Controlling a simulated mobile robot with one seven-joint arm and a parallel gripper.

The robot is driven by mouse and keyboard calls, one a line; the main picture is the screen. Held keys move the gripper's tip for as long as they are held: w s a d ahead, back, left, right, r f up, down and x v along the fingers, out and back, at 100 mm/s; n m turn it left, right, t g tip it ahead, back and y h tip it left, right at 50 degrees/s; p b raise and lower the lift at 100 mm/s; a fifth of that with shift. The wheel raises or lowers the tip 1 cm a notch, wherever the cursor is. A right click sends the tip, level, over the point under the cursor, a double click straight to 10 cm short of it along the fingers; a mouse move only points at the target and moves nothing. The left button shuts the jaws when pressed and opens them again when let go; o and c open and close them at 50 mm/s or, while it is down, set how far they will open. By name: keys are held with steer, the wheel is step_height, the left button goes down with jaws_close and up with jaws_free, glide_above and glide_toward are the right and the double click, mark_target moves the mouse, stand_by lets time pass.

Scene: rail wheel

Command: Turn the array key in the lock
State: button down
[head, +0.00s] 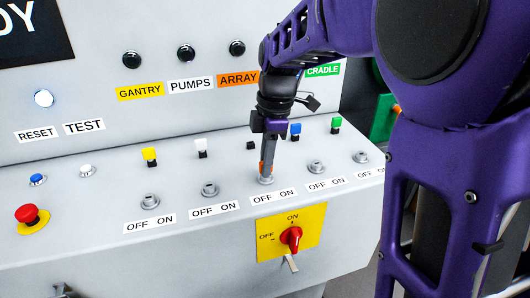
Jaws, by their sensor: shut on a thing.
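An orange piece, which looks like the array key (262,168), shows low between the fingers of my gripper (267,160). My gripper points down and is shut on it, right over the third lock from the left (266,180). The key's lower end meets or nearly meets this lock; how deep it sits and its turn angle are hidden by the fingers. An OFF ON label (273,196) lies in front of the lock. The orange ARRAY label (238,79) is on the upright panel behind.
Other locks (209,189) line the sloped desk on both sides. Behind them stand yellow (149,156), white (201,148), blue (295,131) and green (335,125) keys. A red rotary switch (291,238) is on the front; a red button (28,214) is far left.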

steer(key=shift+n, duration=0.4)
steer(key=c, duration=0.8)
jaws_free()
steer(key=shift+o, duration=0.2)
step_height(320, 180, up, 17)
steer(key=d+p, duration=0.2)
steer(key=p, duration=0.2)
steer(key=shift+w+r, duration=0.2)
steer(key=shift+w, duration=0.15)
